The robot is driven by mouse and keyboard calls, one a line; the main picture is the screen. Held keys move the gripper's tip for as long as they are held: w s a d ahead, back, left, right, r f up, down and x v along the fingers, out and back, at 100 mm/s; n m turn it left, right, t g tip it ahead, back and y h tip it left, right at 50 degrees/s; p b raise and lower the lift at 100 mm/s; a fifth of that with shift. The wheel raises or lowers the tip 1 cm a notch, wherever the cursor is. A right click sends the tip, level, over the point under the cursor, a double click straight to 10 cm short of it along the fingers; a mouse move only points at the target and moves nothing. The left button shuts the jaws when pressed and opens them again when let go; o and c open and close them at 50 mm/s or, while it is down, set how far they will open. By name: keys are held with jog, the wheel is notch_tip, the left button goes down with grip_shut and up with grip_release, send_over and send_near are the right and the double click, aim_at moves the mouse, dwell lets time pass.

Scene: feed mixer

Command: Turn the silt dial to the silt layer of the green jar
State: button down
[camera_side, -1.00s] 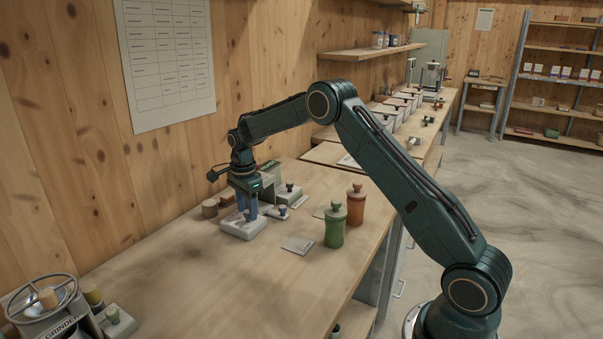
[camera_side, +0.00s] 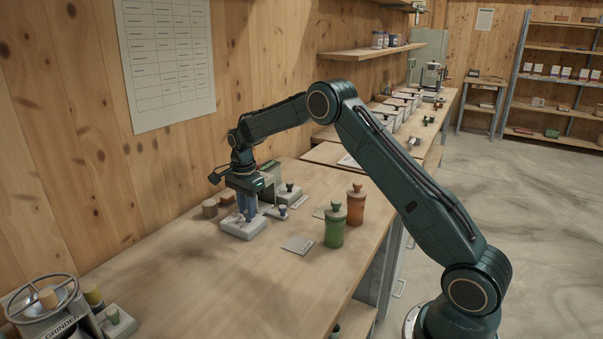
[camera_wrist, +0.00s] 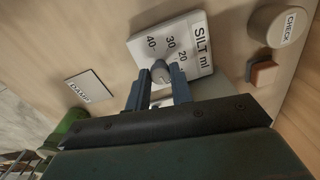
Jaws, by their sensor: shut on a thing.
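The silt dial (camera_wrist: 200,62) is a pale plate marked "SILT ml" with 20, 30 and 40 showing in the wrist view. It lies on the bench in the side view (camera_side: 243,229). My gripper (camera_wrist: 163,84) points down over it, its blue fingers shut on the dial's grey knob (camera_wrist: 160,70). The fingers also show at the dial in the side view (camera_side: 246,212). The knob's exact setting cannot be read. The green jar (camera_side: 335,227) stands upright with its lid on, to the right of the dial; its layers cannot be made out. Part of it shows in the wrist view (camera_wrist: 68,128).
An orange-brown jar (camera_side: 356,204) stands behind the green one. A grey card (camera_side: 298,244) lies between dial and green jar. A round block marked CHECK (camera_wrist: 280,25) and a small brown block (camera_wrist: 263,73) are near the dial.

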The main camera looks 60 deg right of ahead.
jog(key=n, duration=1)
jog(key=shift+n, duration=0.3)
jog(key=n, duration=0.3)
jog(key=shift+n, duration=0.3)
jog(key=n, duration=0.5)
jog(key=shift+r+n, duration=0.1)
jog(key=shift+n, duration=0.2)
jog(key=n, duration=0.4)
jog(key=shift+d+n, duration=0.1)
jog(key=shift+n, duration=0.3)
jog(key=c, duration=1.2)
grip_release()
jog(key=shift+c, duration=0.2)
